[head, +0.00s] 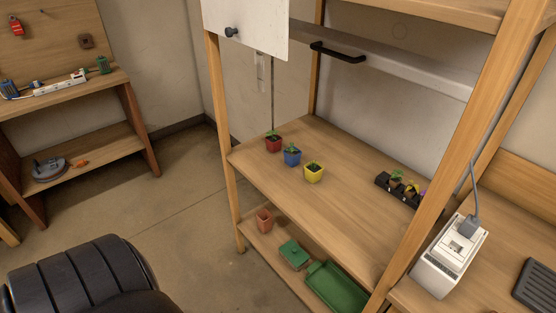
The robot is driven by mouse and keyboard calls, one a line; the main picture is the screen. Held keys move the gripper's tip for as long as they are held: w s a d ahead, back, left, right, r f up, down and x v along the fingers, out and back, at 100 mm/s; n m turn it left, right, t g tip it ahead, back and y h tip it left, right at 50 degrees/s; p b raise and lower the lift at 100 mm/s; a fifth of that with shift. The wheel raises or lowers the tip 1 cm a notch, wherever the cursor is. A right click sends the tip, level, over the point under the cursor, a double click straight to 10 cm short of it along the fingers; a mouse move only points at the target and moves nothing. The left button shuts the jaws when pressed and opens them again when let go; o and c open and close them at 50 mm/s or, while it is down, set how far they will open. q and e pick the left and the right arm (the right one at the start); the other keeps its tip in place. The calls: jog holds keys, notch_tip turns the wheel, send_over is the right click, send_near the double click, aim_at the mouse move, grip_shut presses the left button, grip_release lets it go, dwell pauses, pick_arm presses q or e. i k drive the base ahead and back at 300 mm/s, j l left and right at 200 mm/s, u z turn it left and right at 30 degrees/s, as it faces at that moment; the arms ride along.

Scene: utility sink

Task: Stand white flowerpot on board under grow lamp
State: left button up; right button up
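I see no white flowerpot in the head view. A wooden shelf board (318,213) stands under a long pale bar (420,75) with a black handle (338,52), which looks like the grow lamp. On the board's left part stand a red pot (273,145), a blue pot (292,158) and a yellow pot (314,175), upright in a slanting row, each with a small plant. Neither of my grippers is in view.
A black tray of seedlings (397,188) sits at the board's right back; the middle and front are bare. A terracotta pot (264,220), green box (294,255) and green tray (338,289) are on the lower shelf. A white panel (255,24) hangs upper left. A white device (450,262) stands right.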

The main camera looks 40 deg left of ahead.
aim_at(321, 192)
jog(key=i+j, duration=0.15)
jog(key=j, duration=0.2)
jog(key=i+j+u, duration=0.1)
jog(key=j, duration=0.3)
jog(key=i+j, duration=0.15)
jog(key=j, duration=0.2)
jog(key=i+j, duration=0.15)
jog(key=j, duration=0.2)
jog(key=i+j+u, duration=0.1)
jog(key=j, duration=0.25)
jog(key=i+j, duration=0.2)
jog(key=j, duration=0.15)
